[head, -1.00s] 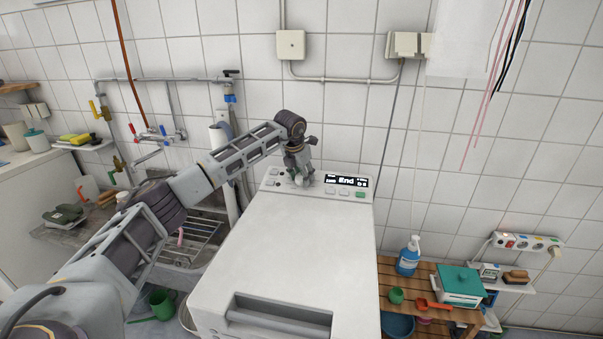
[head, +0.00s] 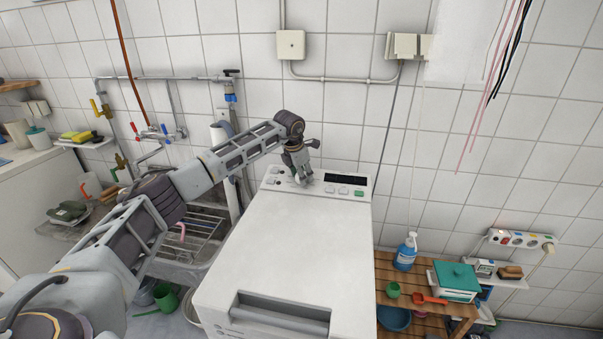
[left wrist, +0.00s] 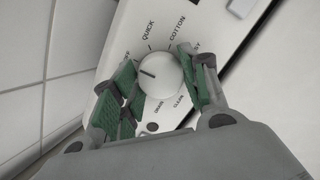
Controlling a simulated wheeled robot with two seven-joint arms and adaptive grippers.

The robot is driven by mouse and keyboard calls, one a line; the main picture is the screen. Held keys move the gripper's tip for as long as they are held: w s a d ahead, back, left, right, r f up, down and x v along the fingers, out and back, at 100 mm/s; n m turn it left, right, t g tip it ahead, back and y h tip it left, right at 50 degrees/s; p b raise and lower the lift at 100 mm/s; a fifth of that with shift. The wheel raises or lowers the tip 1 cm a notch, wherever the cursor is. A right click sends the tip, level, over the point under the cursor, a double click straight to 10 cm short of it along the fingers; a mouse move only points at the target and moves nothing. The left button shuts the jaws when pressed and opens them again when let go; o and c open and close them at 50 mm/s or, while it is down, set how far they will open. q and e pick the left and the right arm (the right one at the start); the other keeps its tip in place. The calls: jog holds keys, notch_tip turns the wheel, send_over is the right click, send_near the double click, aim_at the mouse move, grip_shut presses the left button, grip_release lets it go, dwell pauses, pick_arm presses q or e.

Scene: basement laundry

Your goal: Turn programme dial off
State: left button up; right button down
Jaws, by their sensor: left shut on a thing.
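The washing machine (head: 295,235) stands in the middle of the head view, with its control panel at the back. The round white programme dial (left wrist: 160,76) shows in the left wrist view, with labels such as QUICK, COTTON, DRAIN and CLEAN around it. Its dark pointer line points left and slightly up, near a label partly hidden by a finger. My left gripper (left wrist: 157,82) is shut on the dial, with green-padded fingers on both sides; in the head view it hides the dial. The panel display (head: 345,179) is dark. My right gripper is not in view.
A sink with a wire rack (head: 197,228) is left of the machine. A wooden slatted table (head: 420,322) on the right bears a blue soap bottle (head: 406,252) and a teal-lidded box (head: 456,276). Pipes run along the tiled wall behind.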

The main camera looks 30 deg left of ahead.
pick_arm(q)
jog(key=shift+w+r, duration=0.1)
jog(key=shift+r, duration=0.05)
dwell(0.3)
jog(key=o, duration=0.8)
jog(key=shift+o, duration=1.2)
jog(key=v, duration=1.2)
